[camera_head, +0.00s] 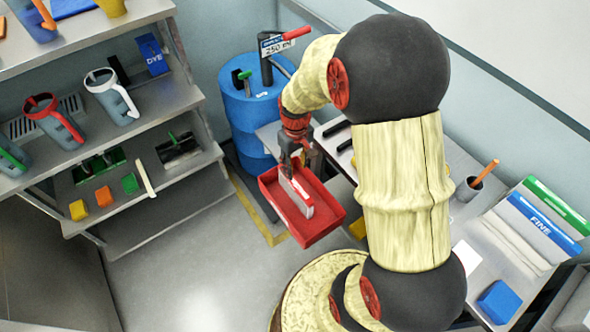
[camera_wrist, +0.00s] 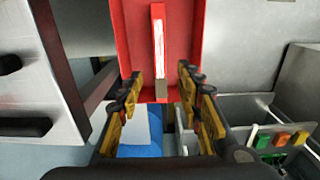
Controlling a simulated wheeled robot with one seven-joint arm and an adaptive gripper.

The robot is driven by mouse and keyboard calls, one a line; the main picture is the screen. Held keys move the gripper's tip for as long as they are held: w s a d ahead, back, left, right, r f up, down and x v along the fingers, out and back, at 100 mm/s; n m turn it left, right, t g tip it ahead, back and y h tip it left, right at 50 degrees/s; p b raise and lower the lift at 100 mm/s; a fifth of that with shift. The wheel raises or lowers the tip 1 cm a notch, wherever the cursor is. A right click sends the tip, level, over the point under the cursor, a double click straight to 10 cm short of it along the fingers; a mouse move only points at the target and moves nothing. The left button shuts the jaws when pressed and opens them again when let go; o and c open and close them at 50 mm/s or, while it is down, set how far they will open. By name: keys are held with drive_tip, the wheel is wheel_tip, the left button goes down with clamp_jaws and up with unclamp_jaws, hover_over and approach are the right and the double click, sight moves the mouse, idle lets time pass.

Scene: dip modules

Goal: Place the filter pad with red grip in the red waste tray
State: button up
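The red waste tray (camera_head: 330,226) is below my gripper in the head view. It also fills the top middle of the wrist view (camera_wrist: 126,35). A long narrow white pad with a red end (camera_head: 297,193), seemingly the filter pad with red grip, is inside the tray. In the wrist view the pad (camera_wrist: 159,40) runs lengthwise in the tray, its grey-brown near end close to my fingertips. My gripper (camera_wrist: 160,85) is open, with a clear gap between each finger and the pad. In the head view my gripper (camera_head: 291,158) is over the tray's far end.
A blue drum (camera_head: 250,110) with a 250 ml dispenser (camera_head: 275,48) stands behind the tray. Shelves on the left hold jugs (camera_head: 110,95), coloured blocks (camera_head: 104,196) and brushes. A bench on the right holds FINE-labelled pads (camera_head: 538,226) and a blue block (camera_head: 498,301).

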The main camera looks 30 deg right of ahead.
drive_tip(key=s+a+r+t, duration=0.2)
drive_tip(key=a+r, duration=0.1)
drive_tip(key=r, duration=0.6)
drive_tip(key=s+a+r+t, duration=0.1)
drive_tip(key=s+a+r, duration=0.25)
drive_tip(key=r, duration=0.55)
drive_tip(key=s+a+r+t, duration=0.2)
drive_tip(key=s+a+r, duration=0.3)
drive_tip(key=s+r, duration=0.3)
drive_tip(key=shift+s+a+r+t, duration=0.2)
drive_tip(key=shift+s+t, duration=0.1)
drive_tip(key=shift+s, duration=0.65)
drive_tip(key=shift+c, duration=0.8)
drive_tip(key=shift+a, duration=0.1)
